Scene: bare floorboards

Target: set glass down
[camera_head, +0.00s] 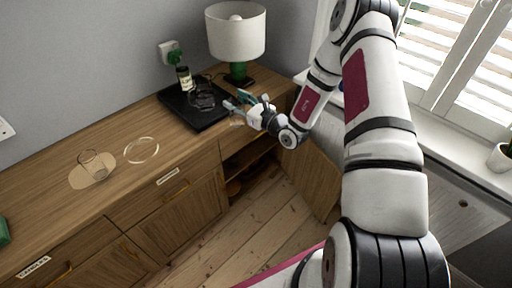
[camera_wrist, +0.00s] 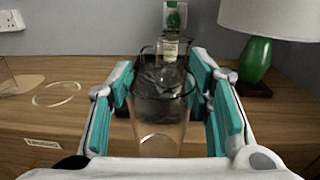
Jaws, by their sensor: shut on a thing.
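My gripper (camera_head: 250,108) is at the right end of the wooden sideboard, just in front of the black tray (camera_head: 211,123). In the wrist view its teal-padded fingers (camera_wrist: 172,105) are shut on a clear drinking glass (camera_wrist: 160,130), one finger on each side. The glass is upright. In the head view the held glass is hard to make out beside the fingers. Whether its base touches anything cannot be told. Another clear glass (camera_head: 92,164) stands on a round tan mat (camera_head: 78,179) at the left.
A lamp (camera_head: 237,40) with a green base is behind. A clear ring-shaped outline (camera_head: 141,150) lies on the sideboard (camera_head: 105,130). A cabinet door (camera_head: 309,180) hangs open below.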

